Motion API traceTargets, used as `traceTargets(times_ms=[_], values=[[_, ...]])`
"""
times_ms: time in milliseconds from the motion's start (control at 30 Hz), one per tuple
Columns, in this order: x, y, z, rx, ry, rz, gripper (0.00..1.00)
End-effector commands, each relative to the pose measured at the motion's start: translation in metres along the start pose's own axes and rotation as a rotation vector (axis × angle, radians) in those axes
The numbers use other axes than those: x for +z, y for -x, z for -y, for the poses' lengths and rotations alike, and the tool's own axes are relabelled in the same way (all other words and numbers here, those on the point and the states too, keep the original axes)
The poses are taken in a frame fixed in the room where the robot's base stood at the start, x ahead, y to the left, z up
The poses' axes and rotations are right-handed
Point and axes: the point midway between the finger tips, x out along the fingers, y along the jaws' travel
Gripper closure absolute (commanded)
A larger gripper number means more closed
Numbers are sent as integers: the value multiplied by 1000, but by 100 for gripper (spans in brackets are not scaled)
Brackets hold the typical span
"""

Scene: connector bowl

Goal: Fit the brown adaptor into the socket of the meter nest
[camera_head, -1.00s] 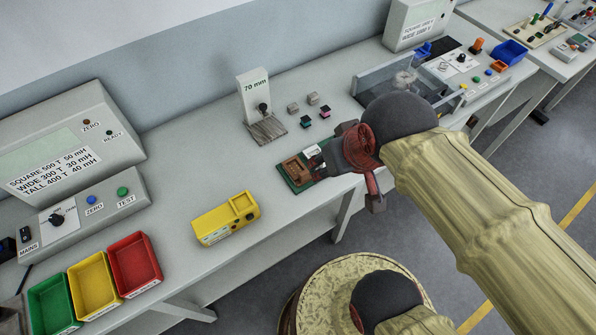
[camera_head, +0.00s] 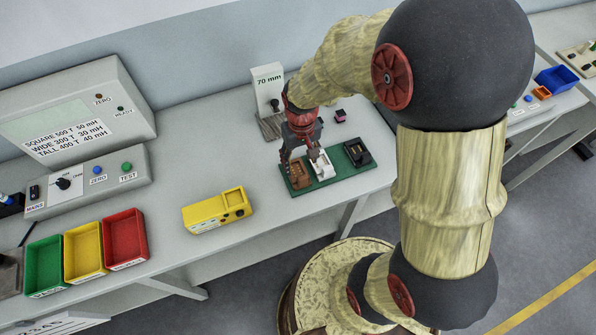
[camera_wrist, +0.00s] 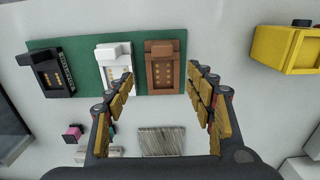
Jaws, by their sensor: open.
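The brown adaptor (camera_head: 299,176) sits at the left end of a green board (camera_head: 325,180), beside a white adaptor (camera_head: 323,167) and a black one (camera_head: 357,153). In the wrist view the brown adaptor (camera_wrist: 162,69) shows beyond and between the fingertips. My gripper (camera_head: 300,160) is open, pointing down above the brown and white adaptors; it also shows in the wrist view (camera_wrist: 160,78) with nothing between its fingers. The yellow meter nest (camera_head: 208,215) stands left of the board, with a recess (camera_head: 234,198) in its top; it also shows in the wrist view (camera_wrist: 285,50).
A stand marked 70 mm (camera_head: 268,85) is close behind my gripper, with a small pink-topped block (camera_head: 340,115) nearby. Green, yellow and red bins (camera_head: 125,238) and a grey test console (camera_head: 75,185) stand at the left. The bench between board and meter is clear.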

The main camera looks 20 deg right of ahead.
Motion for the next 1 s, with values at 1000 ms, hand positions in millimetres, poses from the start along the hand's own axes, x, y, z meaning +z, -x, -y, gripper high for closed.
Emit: traceTargets(times_ms=[1000], values=[[1, -71, 4, 0, 0, 0, 53]])
